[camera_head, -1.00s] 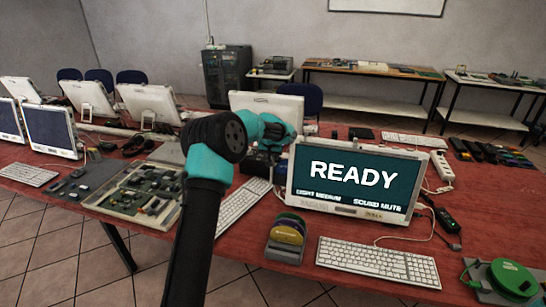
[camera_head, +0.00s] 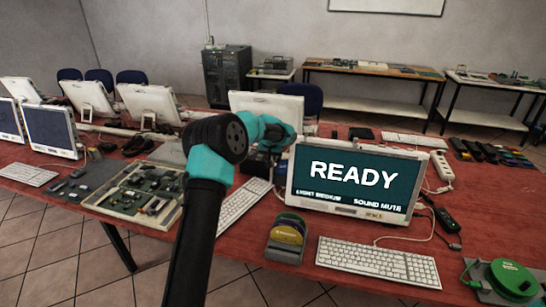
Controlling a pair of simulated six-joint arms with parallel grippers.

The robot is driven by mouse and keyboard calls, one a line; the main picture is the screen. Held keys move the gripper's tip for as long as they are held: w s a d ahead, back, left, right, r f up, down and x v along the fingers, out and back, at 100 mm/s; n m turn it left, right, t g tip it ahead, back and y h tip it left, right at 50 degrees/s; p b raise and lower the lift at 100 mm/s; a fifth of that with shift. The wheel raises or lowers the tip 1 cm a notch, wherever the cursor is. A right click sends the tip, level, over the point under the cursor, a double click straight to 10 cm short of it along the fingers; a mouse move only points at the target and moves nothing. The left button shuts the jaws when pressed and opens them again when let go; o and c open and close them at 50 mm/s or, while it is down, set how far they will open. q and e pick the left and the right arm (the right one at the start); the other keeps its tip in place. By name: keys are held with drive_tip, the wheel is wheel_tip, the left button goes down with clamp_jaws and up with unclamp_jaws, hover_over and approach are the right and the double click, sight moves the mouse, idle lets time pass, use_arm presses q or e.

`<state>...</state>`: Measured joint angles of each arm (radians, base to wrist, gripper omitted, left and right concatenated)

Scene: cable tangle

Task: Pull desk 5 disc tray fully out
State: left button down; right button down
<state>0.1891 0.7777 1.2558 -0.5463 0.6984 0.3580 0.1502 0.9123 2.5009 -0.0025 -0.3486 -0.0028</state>
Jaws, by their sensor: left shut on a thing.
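A white all-in-one computer (camera_head: 352,183) stands on the red-topped table, its screen reading READY. My left arm comes up from the bottom and bends over to the computer's left side. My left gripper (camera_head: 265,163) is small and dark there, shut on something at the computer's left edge. The disc tray cannot be made out clearly; the gripper and the computer's edge hide that spot, so how far out it is cannot be told. My right gripper is not in view.
A keyboard (camera_head: 378,262) lies in front of the computer, with a rack of coloured discs (camera_head: 286,240) to its left. Another keyboard (camera_head: 240,206) and a box of circuit boards (camera_head: 140,196) lie further left. A green reel (camera_head: 511,279) is at the right.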

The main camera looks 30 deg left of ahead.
use_arm(q)
drive_tip(key=s+a, duration=0.1)
drive_tip(key=a, duration=0.5)
drive_tip(key=shift+s, duration=0.35)
drive_tip(key=shift+a, duration=0.1)
drive_tip(key=c, duration=1.4)
unclamp_jaws()
drive_tip(key=shift+c, duration=0.2)
drive_tip(key=v, duration=1.7)
drive_tip(key=shift+s+r, duration=0.15)
drive_tip(key=shift+r, duration=0.05)
drive_tip(key=shift+f, duration=0.1)
